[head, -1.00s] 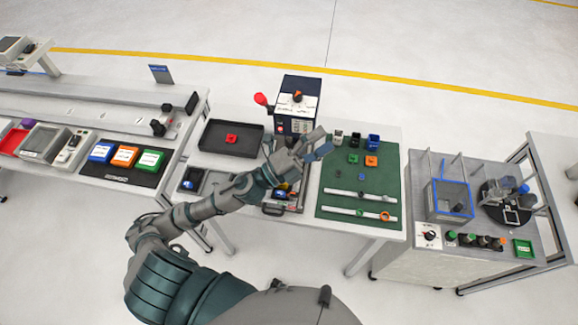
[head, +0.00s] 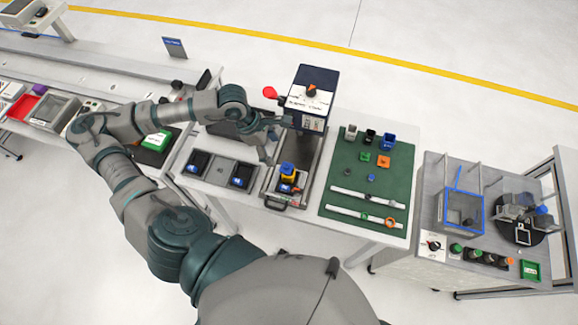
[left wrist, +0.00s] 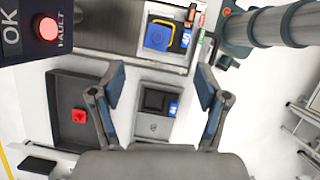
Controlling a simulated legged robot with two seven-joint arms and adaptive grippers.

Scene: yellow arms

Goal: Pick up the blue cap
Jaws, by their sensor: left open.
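A blue square cap (head: 287,169) sits on a yellow piece in the dark fixture at the front of the centre table. In the left wrist view the blue cap (left wrist: 158,36) lies flat inside a yellow rim, beyond the fingertips. My left gripper (head: 270,138) is open and empty, to the upper left of the cap and apart from it. In the left wrist view its two fingers (left wrist: 160,82) stand wide apart above a black slotted holder (left wrist: 157,101). My right gripper is not in view.
A dark box machine (head: 312,95) with a red knob stands behind the fixture. A green mat (head: 345,175) with small coloured parts lies to the right. A black tray (left wrist: 60,88) holds a red part (left wrist: 78,115). Two black holders (head: 198,163) are left of the fixture.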

